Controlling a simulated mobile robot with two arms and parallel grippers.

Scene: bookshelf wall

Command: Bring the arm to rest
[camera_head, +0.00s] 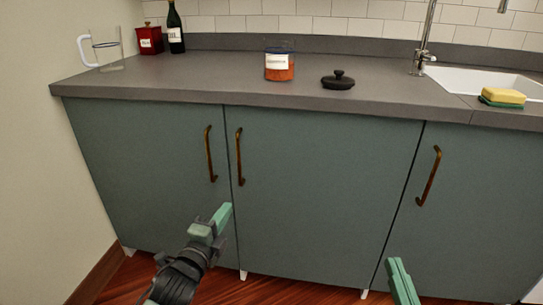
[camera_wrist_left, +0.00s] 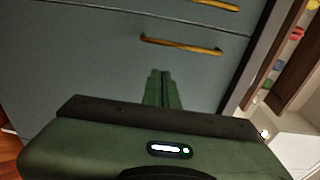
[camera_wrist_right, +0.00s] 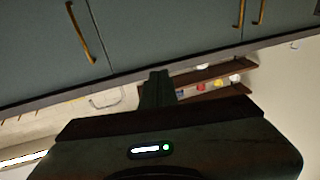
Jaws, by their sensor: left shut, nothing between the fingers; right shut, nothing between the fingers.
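My left gripper (camera_head: 222,215) is in front of the left cabinet doors in the head view, below the brass handles. It is shut and empty; its closed green fingers also show in the left wrist view (camera_wrist_left: 158,88). My right gripper (camera_head: 397,272) is at the lower right of the head view, in front of the cabinet front. It is shut and empty, and its closed fingers also show in the right wrist view (camera_wrist_right: 157,88). Most of my right arm is outside the head view.
Closed cabinet doors (camera_head: 310,190) with brass handles (camera_head: 429,176) stand ahead. The grey counter (camera_head: 200,75) holds a jar (camera_head: 279,66), a black lid (camera_head: 338,80), a red canister (camera_head: 150,40), a bottle (camera_head: 175,28), a clear pitcher (camera_head: 107,54) and a sponge (camera_head: 503,97) by the sink (camera_head: 470,78).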

